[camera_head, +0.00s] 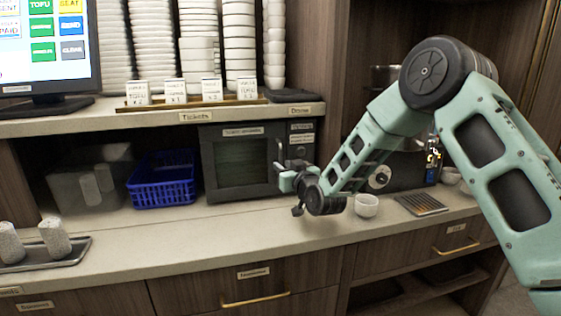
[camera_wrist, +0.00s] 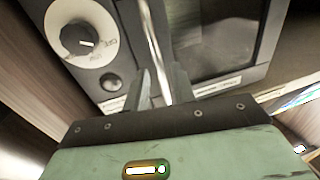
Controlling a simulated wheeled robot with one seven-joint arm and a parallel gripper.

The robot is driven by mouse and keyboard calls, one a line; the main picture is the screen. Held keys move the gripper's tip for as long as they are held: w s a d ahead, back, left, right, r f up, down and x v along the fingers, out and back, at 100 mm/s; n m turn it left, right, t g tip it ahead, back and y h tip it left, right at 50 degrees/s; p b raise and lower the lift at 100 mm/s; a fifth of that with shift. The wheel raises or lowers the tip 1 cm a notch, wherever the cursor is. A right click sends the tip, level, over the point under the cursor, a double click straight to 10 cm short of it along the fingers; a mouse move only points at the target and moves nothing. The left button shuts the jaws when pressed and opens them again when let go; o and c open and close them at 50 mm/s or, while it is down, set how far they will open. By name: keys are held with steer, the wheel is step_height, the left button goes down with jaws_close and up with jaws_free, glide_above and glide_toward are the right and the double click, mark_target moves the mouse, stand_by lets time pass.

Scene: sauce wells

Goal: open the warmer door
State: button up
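The warmer (camera_head: 207,165) is a dark box with a windowed door, standing on the counter under the shelf. Its door (camera_head: 243,160) looks closed. In the wrist view the door (camera_wrist: 210,40) is on the right and its silver upright handle (camera_wrist: 153,40) runs down between my fingers. My gripper (camera_head: 283,165) is at the right side of the door; its fingertips also show in the wrist view (camera_wrist: 163,80). The fingers are close together on either side of the handle and appear shut on it.
A dial (camera_wrist: 85,40) and a round button sit beside the door. A blue basket (camera_head: 163,180) stands left of the warmer. A white bowl (camera_head: 366,206) is right of my gripper. The counter in front of the warmer is clear.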

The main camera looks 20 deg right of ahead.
steer(key=shift+w+a, duration=0.15)
steer(key=shift+w, duration=0.55)
steer(key=shift+w+a, duration=0.15)
steer(key=shift+w, duration=0.55)
